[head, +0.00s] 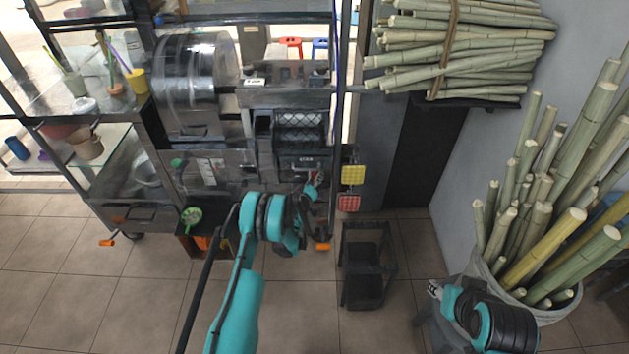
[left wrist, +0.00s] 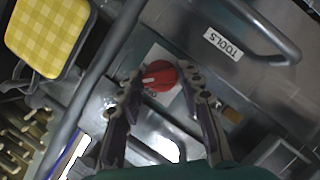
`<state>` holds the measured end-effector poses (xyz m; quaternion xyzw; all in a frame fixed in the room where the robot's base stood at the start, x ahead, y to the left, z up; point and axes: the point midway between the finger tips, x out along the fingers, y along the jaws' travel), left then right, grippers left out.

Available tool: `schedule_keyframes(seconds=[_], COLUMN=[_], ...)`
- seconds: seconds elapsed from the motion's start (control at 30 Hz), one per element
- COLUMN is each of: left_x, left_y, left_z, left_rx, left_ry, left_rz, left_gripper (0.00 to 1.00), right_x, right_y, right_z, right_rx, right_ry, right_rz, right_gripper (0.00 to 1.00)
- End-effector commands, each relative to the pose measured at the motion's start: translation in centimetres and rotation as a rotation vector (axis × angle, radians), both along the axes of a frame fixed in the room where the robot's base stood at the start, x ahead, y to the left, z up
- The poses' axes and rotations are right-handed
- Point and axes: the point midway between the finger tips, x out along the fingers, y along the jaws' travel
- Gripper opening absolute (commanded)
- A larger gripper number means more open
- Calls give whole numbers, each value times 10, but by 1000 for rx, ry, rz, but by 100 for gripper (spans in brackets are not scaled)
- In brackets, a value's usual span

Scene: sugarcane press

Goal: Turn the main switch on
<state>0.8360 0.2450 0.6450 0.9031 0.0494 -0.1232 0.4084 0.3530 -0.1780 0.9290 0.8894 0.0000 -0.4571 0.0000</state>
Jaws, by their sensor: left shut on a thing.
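The main switch is a red rotary knob (left wrist: 160,76) on a pale square plate, seen in the left wrist view. A pale mark on the knob points to the left in that view. My left gripper (left wrist: 162,90) has its two fingers on either side of the knob and is shut on it. In the head view my left gripper (head: 314,186) reaches the front of the press machine (head: 285,95), and the knob is mostly hidden there. My right gripper (head: 434,289) is low at the right, away from the machine, too small to read its fingers.
A TOOLS label (left wrist: 223,44) and a metal handle lie near the knob. A yellow pad (head: 353,174) and a red pad hang right of the switch. A basket of sugarcane (head: 535,290) is near my right arm.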

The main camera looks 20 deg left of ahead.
Motion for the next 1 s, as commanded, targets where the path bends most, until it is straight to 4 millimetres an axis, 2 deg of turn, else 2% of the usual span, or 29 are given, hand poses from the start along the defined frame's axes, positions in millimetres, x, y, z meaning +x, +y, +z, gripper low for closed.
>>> schedule_keyframes(seconds=[0.6, 1.0], left_x=[1, 1], left_y=[-4, -5], left_z=[2, 2], left_rx=[523, 741], left_ry=[151, 214], left_rz=[-2, -1], left_gripper=[7, 7], right_x=[0, 0], right_y=[0, 0], right_z=[0, 0], right_rx=[0, 0], right_ry=[0, 0], right_rz=[0, 0], right_gripper=[40, 40])
